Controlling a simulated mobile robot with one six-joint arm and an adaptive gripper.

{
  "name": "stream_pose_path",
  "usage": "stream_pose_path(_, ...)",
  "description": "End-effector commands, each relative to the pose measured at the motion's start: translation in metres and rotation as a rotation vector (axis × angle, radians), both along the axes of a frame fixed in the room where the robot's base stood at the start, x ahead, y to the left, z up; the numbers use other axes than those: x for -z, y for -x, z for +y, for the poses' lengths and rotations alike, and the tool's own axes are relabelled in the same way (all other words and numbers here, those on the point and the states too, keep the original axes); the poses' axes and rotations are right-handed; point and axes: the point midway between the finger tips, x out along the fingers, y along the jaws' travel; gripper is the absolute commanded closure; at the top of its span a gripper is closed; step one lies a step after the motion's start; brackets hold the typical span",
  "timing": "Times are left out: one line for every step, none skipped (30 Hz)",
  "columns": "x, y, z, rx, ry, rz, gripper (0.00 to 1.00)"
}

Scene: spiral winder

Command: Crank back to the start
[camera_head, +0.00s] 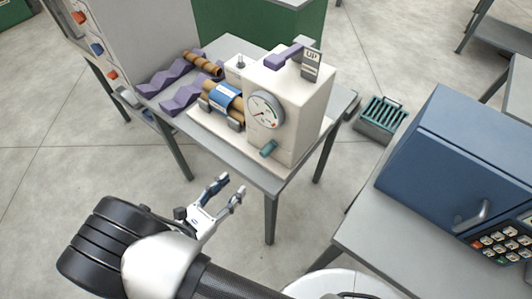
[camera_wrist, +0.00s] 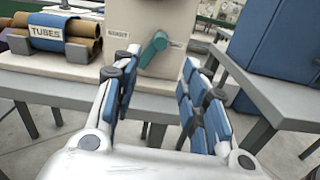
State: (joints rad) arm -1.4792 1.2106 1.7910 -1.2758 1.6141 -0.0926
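The winder (camera_head: 296,107) is a beige machine on a grey table. Its front carries a round dial (camera_head: 265,110) with a needle and a small teal handle (camera_head: 268,149) low down. The teal handle is tilted and also shows in the wrist view (camera_wrist: 153,46), between two small labels, one on each side. A purple lever (camera_head: 285,55) lies on top beside a sign reading "UP". My gripper (camera_head: 231,186) is open and empty, in front of and below the table edge, apart from the handle. In the wrist view its blue-padded fingers (camera_wrist: 161,75) frame the handle from a distance.
Brown tubes with a blue "TUBES" band (camera_head: 224,98) lie left of the dial. Purple wavy racks (camera_head: 184,91) stand farther left. A blue cabinet (camera_head: 452,165) sits on a table at right. A green slatted crate (camera_head: 381,118) is on the floor. Floor is free before the winder table.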

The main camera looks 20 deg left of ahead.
Motion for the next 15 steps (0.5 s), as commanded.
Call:
stream_pose_path(0.001, -0.01, -0.005, 0.005, 0.0, 0.0, 0.6)
stream_pose_path(0.001, -0.016, -0.008, 0.006, 0.001, 0.001, 0.6)
stream_pose_path(0.001, -0.024, -0.011, 0.007, 0.0, 0.002, 0.6)
stream_pose_path(0.002, -0.03, -0.014, 0.008, 0.0, 0.002, 0.6)
stream_pose_path(0.002, -0.036, -0.017, 0.007, 0.001, 0.003, 0.6)
stream_pose_path(0.002, -0.045, -0.02, 0.008, 0.0, 0.003, 0.6)
stream_pose_path(0.002, -0.051, -0.023, 0.007, 0.0, 0.002, 0.6)
stream_pose_path(0.002, -0.057, -0.025, 0.009, -0.001, 0.002, 0.6)
stream_pose_path(0.002, -0.065, -0.029, 0.008, -0.001, 0.002, 0.6)
stream_pose_path(0.002, -0.071, -0.031, 0.008, -0.001, 0.001, 0.6)
stream_pose_path(0.002, -0.077, -0.034, 0.008, -0.001, 0.001, 0.6)
stream_pose_path(0.002, -0.085, -0.037, 0.008, -0.001, 0.001, 0.6)
stream_pose_path(0.002, -0.091, -0.04, 0.009, -0.001, 0.002, 0.6)
stream_pose_path(0.002, -0.097, -0.042, 0.008, -0.002, 0.002, 0.6)
stream_pose_path(0.002, -0.104, -0.045, 0.008, -0.002, 0.002, 0.6)
